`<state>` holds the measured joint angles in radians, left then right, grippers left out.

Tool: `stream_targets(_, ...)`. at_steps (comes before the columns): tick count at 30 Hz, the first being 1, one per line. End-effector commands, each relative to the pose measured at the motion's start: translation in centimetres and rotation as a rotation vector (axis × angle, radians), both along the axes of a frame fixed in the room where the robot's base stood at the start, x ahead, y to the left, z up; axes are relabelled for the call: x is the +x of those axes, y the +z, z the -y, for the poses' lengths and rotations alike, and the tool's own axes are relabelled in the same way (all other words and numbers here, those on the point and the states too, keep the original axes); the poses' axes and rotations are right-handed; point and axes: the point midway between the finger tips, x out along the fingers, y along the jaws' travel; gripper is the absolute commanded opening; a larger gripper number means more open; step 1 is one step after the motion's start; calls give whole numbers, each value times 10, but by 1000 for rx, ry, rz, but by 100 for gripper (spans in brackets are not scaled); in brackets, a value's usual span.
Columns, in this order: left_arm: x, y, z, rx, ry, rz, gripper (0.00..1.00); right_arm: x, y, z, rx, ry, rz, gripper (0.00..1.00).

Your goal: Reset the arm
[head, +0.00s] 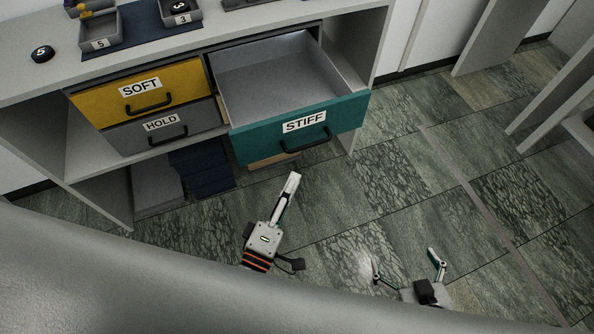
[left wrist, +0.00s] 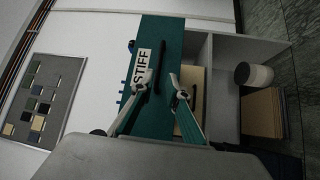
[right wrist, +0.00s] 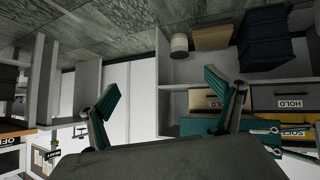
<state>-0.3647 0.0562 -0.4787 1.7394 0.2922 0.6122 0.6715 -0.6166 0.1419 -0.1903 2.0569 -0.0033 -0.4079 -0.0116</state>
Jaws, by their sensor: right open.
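My left gripper (head: 292,182) is in front of and below the teal STIFF drawer (head: 345,115), seen edge-on in the head view. In the left wrist view its fingertips (left wrist: 161,82) are a small way apart, with the drawer front (left wrist: 163,35) beyond them. The drawer is pulled out, and the inside that shows is empty. Its dark handle (head: 305,144) is just above the left fingertips in the head view; I see no grip on it. My right gripper (head: 406,262) is open and empty over the floor at the lower right. Its spread fingers also show in the right wrist view (right wrist: 165,85).
The yellow SOFT drawer (head: 160,101) and grey HOLD drawer (head: 143,131) are shut. Trays (head: 101,42) and a black disc marked 5 (head: 42,54) are on the bench top. Dark blue bins (head: 205,183) stand below. The floor at the right is clear.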

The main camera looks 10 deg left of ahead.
Motion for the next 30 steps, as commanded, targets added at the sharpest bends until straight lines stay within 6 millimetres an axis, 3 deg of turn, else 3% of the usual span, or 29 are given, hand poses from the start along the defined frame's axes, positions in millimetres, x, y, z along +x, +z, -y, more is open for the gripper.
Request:
stream_targets(20, -3, 1, -1, 21, -4, -1, 15, 1, 3, 0, 0, -1, 3, 91)
stream_targets(25, -10, -2, -4, 304, -52, -24, 15, 10, 23, -1, 8, -4, 28, 91)
stream_targets(30, -31, -25, -27, 850, -162, -86, 15, 14, 45, -5, 32, -7, 41, 91)
